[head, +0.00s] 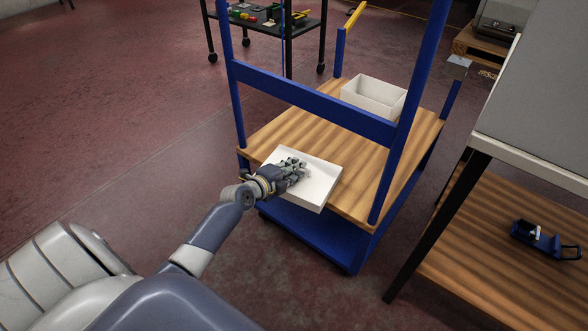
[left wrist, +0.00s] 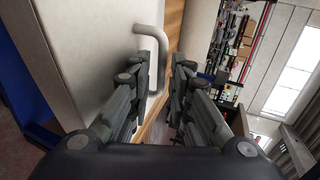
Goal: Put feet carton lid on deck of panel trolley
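The white feet carton lid (head: 318,184) is at the near edge of the wooden deck (head: 375,190) of the blue panel trolley. Its near corner appears to reach past the deck edge; I cannot tell whether it rests fully on the deck. My left gripper (head: 300,166) is over the lid's left part. In the left wrist view a grey bar handle (left wrist: 163,45) stands out from the white lid face (left wrist: 85,50). The handle passes between the fingers of the left gripper (left wrist: 160,75), with a gap on its right side. My right gripper is out of view.
An open white box (head: 372,97) stands at the deck's far end. Blue trolley uprights and a crossbar (head: 310,105) rise beside the lid. At right is a bench with a wooden lower shelf (head: 500,250) holding a blue tool (head: 545,240). A black cart (head: 265,22) stands behind.

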